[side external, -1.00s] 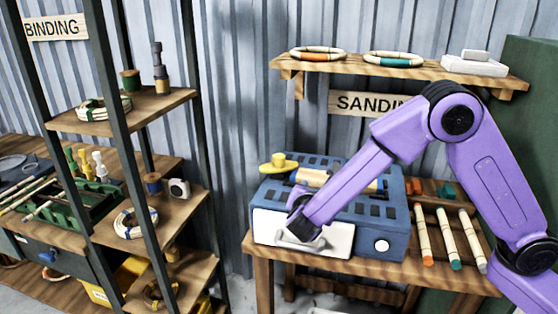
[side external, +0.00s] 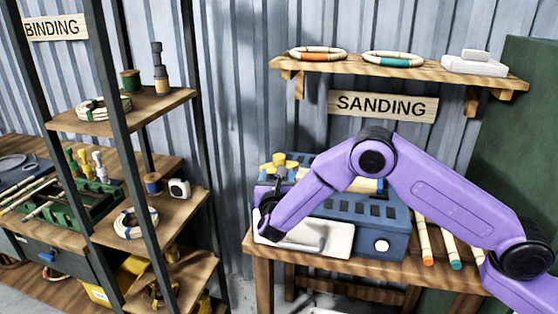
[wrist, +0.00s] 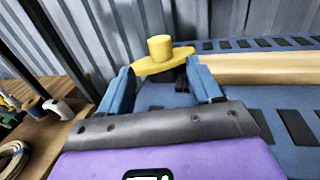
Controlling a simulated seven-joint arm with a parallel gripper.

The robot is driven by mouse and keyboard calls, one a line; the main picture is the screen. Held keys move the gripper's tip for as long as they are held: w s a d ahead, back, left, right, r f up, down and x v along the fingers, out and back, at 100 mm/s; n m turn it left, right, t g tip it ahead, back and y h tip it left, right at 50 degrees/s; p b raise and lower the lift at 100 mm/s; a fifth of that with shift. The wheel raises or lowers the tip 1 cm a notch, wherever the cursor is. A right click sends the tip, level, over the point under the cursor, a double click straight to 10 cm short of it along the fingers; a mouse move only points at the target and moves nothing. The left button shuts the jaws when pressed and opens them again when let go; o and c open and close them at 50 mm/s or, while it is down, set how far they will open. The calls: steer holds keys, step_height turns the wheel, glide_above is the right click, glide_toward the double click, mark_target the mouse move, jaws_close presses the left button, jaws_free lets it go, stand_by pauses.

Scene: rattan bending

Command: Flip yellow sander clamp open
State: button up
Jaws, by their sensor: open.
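The yellow sander clamp (wrist: 160,48) is a flat yellow plate with a round knob on top, at the top middle of the wrist view. In the side view the yellow clamp (side external: 279,160) is at the left back end of the blue sander (side external: 350,209), partly hidden. My gripper (wrist: 160,69) has its two blue fingers spread, one on each side of the clamp's lower part. Nothing is visibly gripped, and I cannot tell whether a finger touches the clamp. A pale wooden rod (wrist: 262,68) lies along the sander, right of my fingers.
The sander stands on a wooden table (side external: 378,266) with several pale sticks (side external: 424,240) at its right. A shelf (side external: 390,68) with rings hangs above. A shelving rack (side external: 120,120) stands to the left; open space lies between it and the sander.

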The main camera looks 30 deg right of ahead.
mark_target(279, 162)
steer(key=x, duration=0.9)
steer(key=shift+w+d, duration=0.2)
steer(key=shift+w, duration=0.15)
steer(key=shift+r, duration=0.1)
steer(key=c, duration=1)
